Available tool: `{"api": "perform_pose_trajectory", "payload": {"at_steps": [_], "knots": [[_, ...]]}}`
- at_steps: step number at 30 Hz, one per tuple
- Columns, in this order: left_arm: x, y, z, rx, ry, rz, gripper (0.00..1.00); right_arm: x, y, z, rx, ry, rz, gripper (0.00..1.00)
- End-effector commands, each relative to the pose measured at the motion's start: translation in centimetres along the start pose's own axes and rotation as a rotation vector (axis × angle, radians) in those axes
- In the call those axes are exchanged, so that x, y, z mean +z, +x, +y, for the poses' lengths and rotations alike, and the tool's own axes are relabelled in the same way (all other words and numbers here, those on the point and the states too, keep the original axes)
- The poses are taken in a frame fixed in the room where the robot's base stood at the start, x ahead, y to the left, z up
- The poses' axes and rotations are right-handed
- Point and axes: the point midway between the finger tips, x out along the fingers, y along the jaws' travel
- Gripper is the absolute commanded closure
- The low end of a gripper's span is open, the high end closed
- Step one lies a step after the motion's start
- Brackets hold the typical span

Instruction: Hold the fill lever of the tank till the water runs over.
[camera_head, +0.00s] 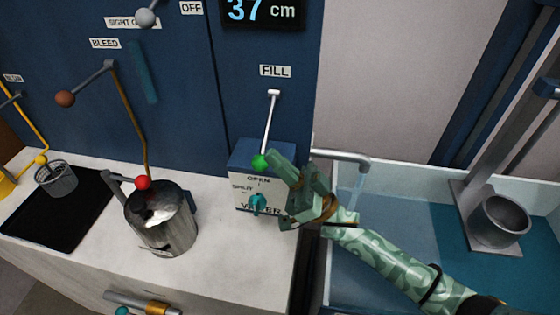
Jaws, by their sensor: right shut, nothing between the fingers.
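The fill lever (267,122) is a thin white rod below the FILL label, hanging down from its pivot on the dark blue panel. Its green knob (260,162) is at the lower end. My right gripper (278,158) is shut and empty, its fingertips right beside the knob; I cannot tell whether they touch it. A display (262,11) above reads 37 cm. A grey pipe (342,157) reaches over a pale blue trough (400,171) at the right, and a pale translucent streak hangs below its end. My left gripper is not in view.
A box with a teal valve knob (257,203) marked OPEN and SHUT stands below the lever. A metal jug (165,235) stands on the pale counter (230,270). A small basket (56,178) is at the left, a grey cup (499,221) at the right.

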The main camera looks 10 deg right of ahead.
Motion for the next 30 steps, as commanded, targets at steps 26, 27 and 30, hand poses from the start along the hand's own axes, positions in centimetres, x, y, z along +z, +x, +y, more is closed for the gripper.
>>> {"api": "perform_pose_trajectory", "payload": {"at_steps": [26, 27, 30], "knots": [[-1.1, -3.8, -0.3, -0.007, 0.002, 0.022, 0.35, -6.3, 5.2, -5.4, -0.004, 0.000, 0.002, 1.00], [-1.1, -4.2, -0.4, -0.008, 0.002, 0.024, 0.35, -6.8, 5.5, -6.1, -0.003, 0.001, 0.002, 1.00], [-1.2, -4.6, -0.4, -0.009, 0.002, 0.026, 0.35, -7.6, 5.7, -8.4, -0.001, 0.004, 0.002, 1.00]]}}
